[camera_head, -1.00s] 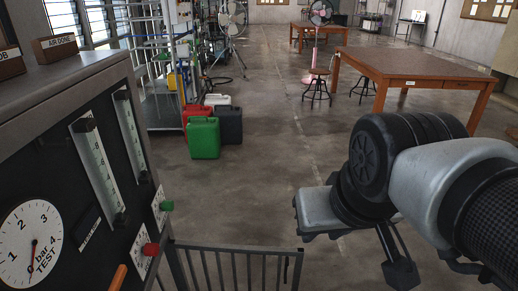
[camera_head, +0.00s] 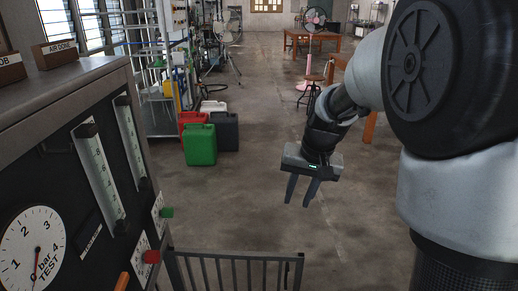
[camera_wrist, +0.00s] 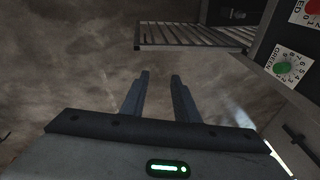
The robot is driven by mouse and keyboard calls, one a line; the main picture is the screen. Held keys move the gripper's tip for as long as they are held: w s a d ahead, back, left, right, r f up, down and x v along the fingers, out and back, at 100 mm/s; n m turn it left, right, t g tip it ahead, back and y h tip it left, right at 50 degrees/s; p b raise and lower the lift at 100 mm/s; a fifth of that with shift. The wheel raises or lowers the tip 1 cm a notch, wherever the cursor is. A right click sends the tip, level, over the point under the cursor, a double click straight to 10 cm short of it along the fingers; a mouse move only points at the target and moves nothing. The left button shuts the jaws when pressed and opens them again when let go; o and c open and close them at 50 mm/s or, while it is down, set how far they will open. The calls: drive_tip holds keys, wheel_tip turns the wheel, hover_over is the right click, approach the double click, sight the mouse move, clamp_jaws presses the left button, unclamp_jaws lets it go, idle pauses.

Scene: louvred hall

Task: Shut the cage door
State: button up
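The cage door (camera_head: 235,258) is a dark barred panel at the bottom of the head view. It sticks out to the right from beside the gauge cabinet (camera_head: 75,190), and its lower part is cut off by the frame. In the wrist view the barred door (camera_wrist: 190,36) shows at the top, with its right end near the cabinet's dials. My gripper (camera_head: 297,204) points down above and beyond the door's free right end, apart from it. In the wrist view my gripper (camera_wrist: 160,77) has its two fingers spread with nothing between them.
The cabinet's red knob (camera_head: 152,256) and green knob (camera_head: 167,212) stick out close to the door's left end. Green (camera_head: 200,145), red and dark canisters stand on the floor farther back. Bare concrete floor (camera_head: 265,215) lies around my gripper. Tables and stools are far back.

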drive_tip(key=w+f+g, duration=0.1)
drive_tip(key=w+f, duration=0.3)
drive_tip(key=f, duration=0.3)
drive_tip(key=w+f, duration=0.4)
drive_tip(key=f, duration=0.3)
drive_tip(key=shift+m+g+h, duration=0.6)
drive_tip(key=shift+g+h, duration=0.1)
drive_tip(key=w+f+b, duration=0.1)
drive_tip(key=f, duration=0.9)
drive_tip(key=f+b, duration=0.2)
drive_tip(key=f, duration=0.9)
drive_tip(key=w+d+f+b, duration=0.1)
drive_tip(key=f, duration=1)
drive_tip(key=shift+w+d+f, duration=0.1)
drive_tip(key=shift+w+f, duration=0.15)
drive_tip(key=shift+w, duration=0.1)
drive_tip(key=shift+c, duration=0.4)
clamp_jaws()
